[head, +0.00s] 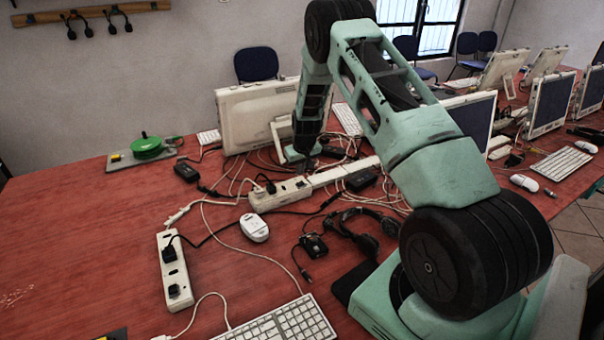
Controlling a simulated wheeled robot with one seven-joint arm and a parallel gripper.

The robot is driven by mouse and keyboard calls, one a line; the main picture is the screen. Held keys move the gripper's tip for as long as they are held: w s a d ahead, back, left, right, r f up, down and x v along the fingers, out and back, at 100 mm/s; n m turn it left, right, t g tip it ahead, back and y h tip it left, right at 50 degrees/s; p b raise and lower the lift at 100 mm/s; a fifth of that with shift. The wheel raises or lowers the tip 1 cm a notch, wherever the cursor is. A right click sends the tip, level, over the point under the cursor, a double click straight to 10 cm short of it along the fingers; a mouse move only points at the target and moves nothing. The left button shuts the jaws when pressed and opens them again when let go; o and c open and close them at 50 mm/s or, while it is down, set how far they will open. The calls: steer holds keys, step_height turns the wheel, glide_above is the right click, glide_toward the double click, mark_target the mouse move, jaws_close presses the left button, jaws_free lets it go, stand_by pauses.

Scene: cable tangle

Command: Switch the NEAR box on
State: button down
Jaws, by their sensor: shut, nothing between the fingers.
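A white power strip (175,281), the nearer of two, lies lengthwise at the left front of the red table. It has a black plug in it and a small dark piece near its front end, too small to read as on or off. A second white power strip (276,197) lies farther back near the middle, with a black plug in it.
White and black cables tangle around the farther strip. A white mouse (254,228), a black adapter (314,245), a headset (365,235) and a keyboard (285,325) lie right of the nearer strip. A monitor (245,118) stands behind. The table's left side is mostly clear.

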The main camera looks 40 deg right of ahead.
mark_target(301, 182)
steer(key=shift+s+d+f+p, duration=0.15)
steer(key=shift+f+p, duration=0.1)
steer(key=shift+f, duration=0.65)
steer(key=shift+w+d+f+p, duration=0.1)
steer(key=shift+d+f+p, duration=0.1)
steer(key=shift+f, duration=0.65)
steer(key=shift+s, duration=0.1)
